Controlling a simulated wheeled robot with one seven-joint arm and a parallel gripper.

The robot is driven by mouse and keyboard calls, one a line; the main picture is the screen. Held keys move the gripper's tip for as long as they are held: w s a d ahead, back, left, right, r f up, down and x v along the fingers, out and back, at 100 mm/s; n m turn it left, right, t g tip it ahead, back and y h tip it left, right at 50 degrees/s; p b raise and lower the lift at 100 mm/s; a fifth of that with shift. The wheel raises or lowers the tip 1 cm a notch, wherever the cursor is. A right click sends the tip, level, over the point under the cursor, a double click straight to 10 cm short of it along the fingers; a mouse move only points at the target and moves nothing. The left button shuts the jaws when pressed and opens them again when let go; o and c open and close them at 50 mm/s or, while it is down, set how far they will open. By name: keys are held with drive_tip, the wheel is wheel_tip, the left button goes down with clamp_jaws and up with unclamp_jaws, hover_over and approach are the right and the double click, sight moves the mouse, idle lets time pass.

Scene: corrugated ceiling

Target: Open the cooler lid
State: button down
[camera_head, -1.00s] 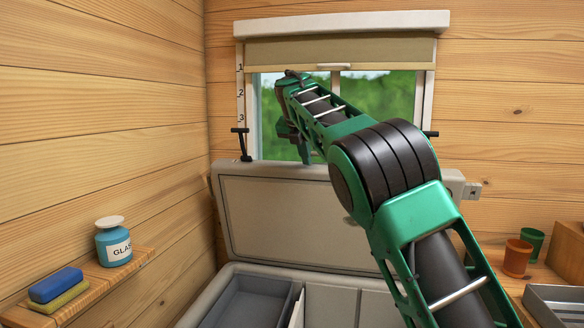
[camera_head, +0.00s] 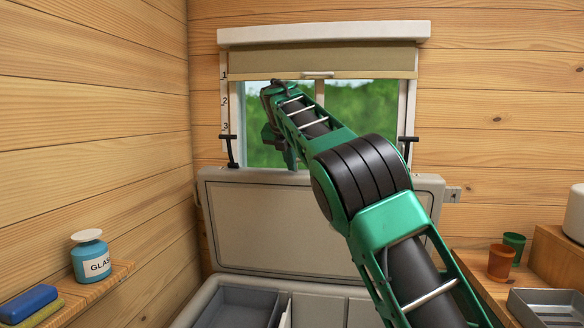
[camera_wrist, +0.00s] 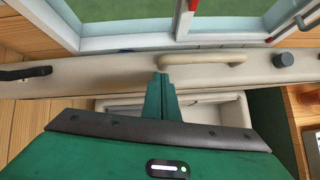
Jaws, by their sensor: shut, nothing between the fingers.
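The cooler lid (camera_head: 290,228) stands raised, close to upright, in front of the window, hinged above the open cooler body (camera_head: 205,296). In the wrist view the lid's edge (camera_wrist: 85,68) runs across the picture, with a beige handle (camera_wrist: 215,61) on it. My gripper (camera_wrist: 162,76) is shut and empty, its fingertips at the lid's edge by the left end of the handle; I cannot tell whether they touch it. In the head view my arm reaches over the lid toward the window, and the gripper is mostly hidden.
The window (camera_head: 360,118) with its blind is behind the lid. A shelf at left holds a labelled jar (camera_head: 91,258) and a blue sponge (camera_head: 27,303). At right a counter holds an orange cup (camera_head: 501,262), a green cup (camera_head: 515,246) and a metal tray (camera_head: 548,306).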

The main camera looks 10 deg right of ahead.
drive_tip(key=a+v, duration=0.1)
drive_tip(key=v, duration=1)
drive_tip(key=s+d+f+m+g, duration=0.15)
drive_tip(key=d+m, duration=0.25)
drive_tip(key=d, duration=0.4)
drive_tip(key=s+d+f+m+g, duration=0.1)
drive_tip(key=s+d+f+m, duration=0.2)
drive_tip(key=d, duration=0.5)
drive_tip(key=s+d+f+m+g+y, duration=0.2)
drive_tip(key=s+d+f+m, duration=0.5)
drive_tip(key=s+d+m, duration=0.4)
drive_tip(key=s+f+m+g, duration=0.1)
drive_tip(key=s+f+m, duration=0.5)
drive_tip(key=s, duration=0.7)
drive_tip(key=s+f+m+g+y, duration=0.1)
drive_tip(key=s+f+m, duration=0.5)
drive_tip(key=s+f, duration=0.5)
drive_tip(key=s+d+f+m+g, duration=0.1)
drive_tip(key=s+f+m, duration=0.5)
drive_tip(key=s, duration=1)
wheel_tip(320, 180, down, 2)
drive_tip(key=shift+s+f, duration=0.2)
drive_tip(key=shift+s, duration=0.2)
